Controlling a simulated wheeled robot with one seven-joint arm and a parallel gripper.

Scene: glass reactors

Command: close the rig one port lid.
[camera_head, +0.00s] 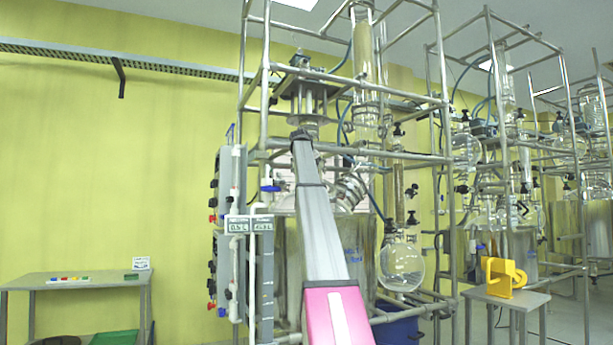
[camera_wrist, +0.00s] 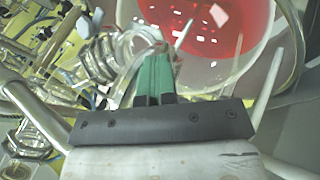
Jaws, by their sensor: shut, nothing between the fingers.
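My gripper (camera_wrist: 158,55) shows in the wrist view with its green fingers together and nothing between them. Its tips are over the edge of a clear glass vessel (camera_wrist: 270,62) with red liquid inside. A clear glass rim or neck (camera_wrist: 128,45) lies just left of the tips; I cannot tell whether they touch it or whether it is the port or its lid. In the head view, rig one's metal frame (camera_head: 265,105) stands in the middle. My arm covers much of its reactor, and my gripper is hidden there. The lid's state cannot be made out.
Ribbed glass fittings (camera_wrist: 92,55) are left of my gripper. In the head view, a round flask (camera_head: 401,265) hangs right of my arm, and labelled panels (camera_head: 237,226) stand left. A side table (camera_head: 75,281) is far left; a yellow object (camera_head: 503,277) sits on a stand right.

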